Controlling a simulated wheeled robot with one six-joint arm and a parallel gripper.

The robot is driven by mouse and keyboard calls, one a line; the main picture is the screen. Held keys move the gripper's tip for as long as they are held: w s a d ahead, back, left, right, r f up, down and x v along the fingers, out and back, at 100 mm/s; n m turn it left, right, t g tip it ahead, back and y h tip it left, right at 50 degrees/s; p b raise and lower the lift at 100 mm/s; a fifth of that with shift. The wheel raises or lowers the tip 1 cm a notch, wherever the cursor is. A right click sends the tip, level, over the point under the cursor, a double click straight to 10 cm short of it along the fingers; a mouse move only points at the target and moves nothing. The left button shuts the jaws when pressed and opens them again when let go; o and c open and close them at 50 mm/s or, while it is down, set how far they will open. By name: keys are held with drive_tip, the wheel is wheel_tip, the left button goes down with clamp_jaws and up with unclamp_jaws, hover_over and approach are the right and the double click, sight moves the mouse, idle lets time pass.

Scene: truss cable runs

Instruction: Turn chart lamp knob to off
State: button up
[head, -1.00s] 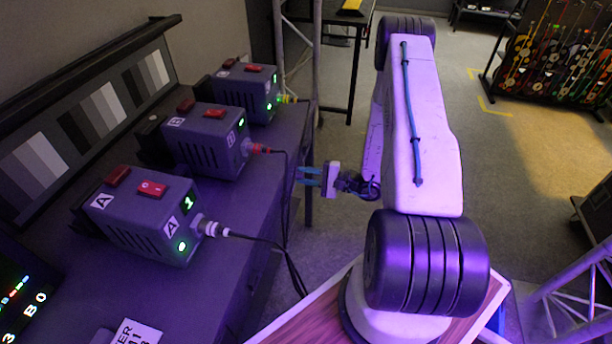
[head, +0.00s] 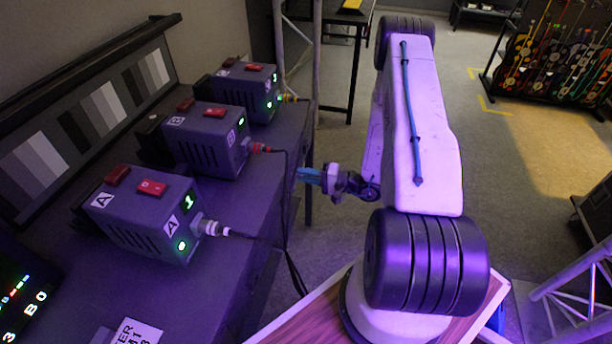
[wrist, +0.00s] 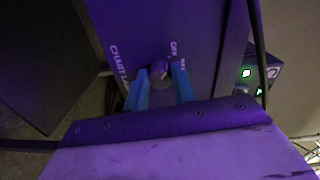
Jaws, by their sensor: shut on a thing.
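The chart lamp knob (wrist: 158,69) is a small dark round knob on a purple-lit panel (wrist: 205,35), with "CHART LA…" lettering to its left and "OFF" above it to the right in the wrist view. My gripper (wrist: 160,80) has its two blue fingers on either side of the knob, shut on it. In the head view my gripper (head: 309,175) is at the front side of the desk, and the knob cannot be made out there. The direction the knob points is too dark to tell.
Grey boxes A (head: 140,225), B (head: 205,150) and a third (head: 245,95) stand on the desk, with red switches and green lights. Dark cables (head: 288,215) hang over the desk edge near my gripper. Open floor lies behind my arm.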

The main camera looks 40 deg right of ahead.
idle(0.3)
drive_tip(key=o, duration=1)
drive_tip(key=shift+v, duration=3.9)
